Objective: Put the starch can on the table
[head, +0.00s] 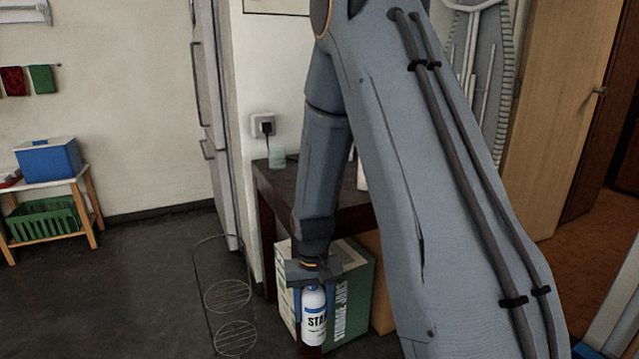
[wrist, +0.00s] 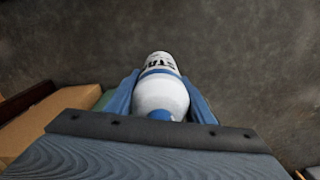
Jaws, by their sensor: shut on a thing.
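The starch can (head: 314,318) is white with a blue band and dark "STAR…" lettering. It hangs upright in my gripper (head: 313,292), whose blue fingers are shut on its sides. In the wrist view the can (wrist: 160,92) sits between the two blue fingers of my gripper (wrist: 161,95), with dark floor beyond it. The table (head: 277,184) is dark and stands behind my arm. Its top is partly hidden by my arm. The can is lower than the tabletop, in front of a green and white box.
The green and white box (head: 354,290) stands under the table, beside a brown carton (head: 383,300). A pale green cup (head: 277,157) stands on the table's back left. Open floor (head: 110,300) lies further left.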

